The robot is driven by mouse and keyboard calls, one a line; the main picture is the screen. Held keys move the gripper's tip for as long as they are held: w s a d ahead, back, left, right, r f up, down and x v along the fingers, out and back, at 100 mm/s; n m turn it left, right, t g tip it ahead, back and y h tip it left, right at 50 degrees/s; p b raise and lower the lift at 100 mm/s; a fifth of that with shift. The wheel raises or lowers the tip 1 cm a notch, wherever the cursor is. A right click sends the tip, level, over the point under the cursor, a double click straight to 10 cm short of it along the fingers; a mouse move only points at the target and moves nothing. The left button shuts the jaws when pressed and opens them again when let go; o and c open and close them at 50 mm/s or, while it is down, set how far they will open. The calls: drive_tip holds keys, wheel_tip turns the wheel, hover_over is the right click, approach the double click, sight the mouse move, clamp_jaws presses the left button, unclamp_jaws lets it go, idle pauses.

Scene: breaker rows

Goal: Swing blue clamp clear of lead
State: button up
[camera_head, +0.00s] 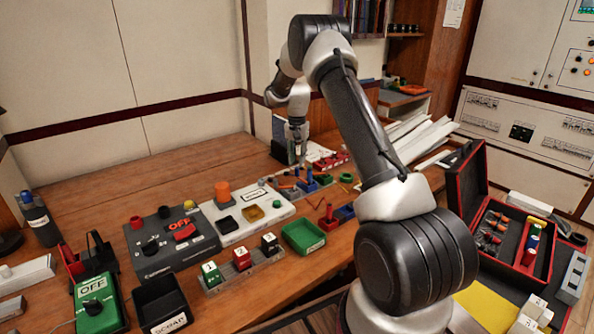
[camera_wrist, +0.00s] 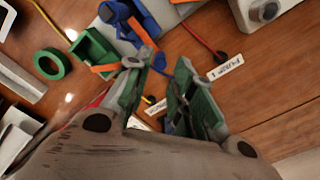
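The blue clamp (camera_wrist: 122,14) shows at the top of the wrist view, mounted on a grey base beside a green block (camera_wrist: 92,50). An orange lead (camera_wrist: 106,68) runs close to the green block and the clamp; the exact contact is unclear. In the head view the blue clamp (camera_head: 309,178) is small, among the parts at the back of the bench. My gripper (camera_wrist: 168,62) has its two green-padded fingers apart, with no object clearly held between them. In the head view my gripper (camera_head: 297,150) is above the back of the bench.
A red lead (camera_wrist: 204,36) and a yellow lead (camera_wrist: 50,22) lie near, with a green ring (camera_wrist: 49,64) at left. A white label (camera_wrist: 225,67) lies right of the fingers. Nearer stand a green tray (camera_head: 303,237) and a breaker row (camera_head: 242,260). Bare wood shows at back left.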

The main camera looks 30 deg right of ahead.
sight(297, 168)
wheel_tip(297, 168, down, 5)
drive_tip(key=shift+f, duration=0.15)
drive_tip(key=shift+c, duration=0.2)
